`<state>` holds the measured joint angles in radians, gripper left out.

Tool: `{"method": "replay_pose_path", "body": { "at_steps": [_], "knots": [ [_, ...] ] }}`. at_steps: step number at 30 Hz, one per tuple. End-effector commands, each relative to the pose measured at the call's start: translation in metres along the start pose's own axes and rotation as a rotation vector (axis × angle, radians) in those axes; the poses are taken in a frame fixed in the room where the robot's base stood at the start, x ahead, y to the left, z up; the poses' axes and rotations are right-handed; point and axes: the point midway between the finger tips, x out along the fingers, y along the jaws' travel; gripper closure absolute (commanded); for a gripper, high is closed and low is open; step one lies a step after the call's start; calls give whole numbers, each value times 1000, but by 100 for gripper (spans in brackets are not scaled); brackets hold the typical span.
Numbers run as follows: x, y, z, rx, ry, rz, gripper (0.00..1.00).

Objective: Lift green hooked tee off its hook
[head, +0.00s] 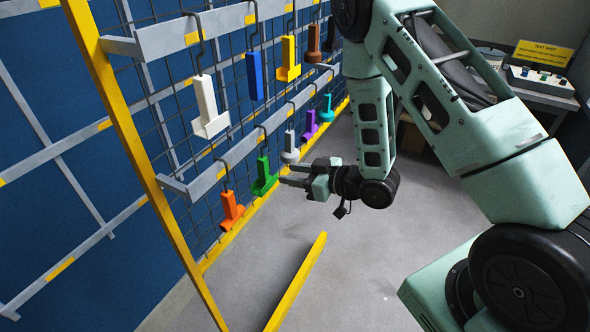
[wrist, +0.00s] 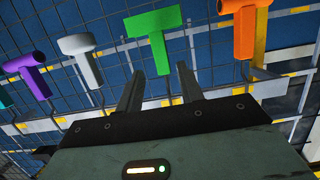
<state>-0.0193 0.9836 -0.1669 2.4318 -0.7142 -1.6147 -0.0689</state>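The green hooked tee (head: 264,178) hangs from a hook on the lower rail of the rack in the head view. In the wrist view the green tee (wrist: 155,36) is at top centre, its stem pointing down between the two fingers. My gripper (head: 283,175) is just right of the tee in the head view, with its fingers pointing at it. The wrist view shows my gripper (wrist: 160,72) open, its fingers apart on either side of the stem's end. A small gap seems to remain, and I see no contact.
An orange tee (head: 231,211) hangs on one side of the green tee, a grey piece (head: 290,148) on the other. Purple (head: 310,125) and teal (head: 326,109) pieces hang farther along. The upper rail holds a white piece (head: 208,107) and others. A yellow floor bar (head: 297,283) lies nearby.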

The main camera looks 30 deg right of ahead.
Motion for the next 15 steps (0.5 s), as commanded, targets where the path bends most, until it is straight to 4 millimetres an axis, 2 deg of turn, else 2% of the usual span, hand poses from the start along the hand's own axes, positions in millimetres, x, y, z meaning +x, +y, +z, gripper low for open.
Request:
{"method": "replay_pose_path", "body": {
  "at_steps": [8,15],
  "knots": [
    [24,-1,0,-2,1,-2,63],
    [58,-1,0,-2,0,-2,63]
  ]
}}
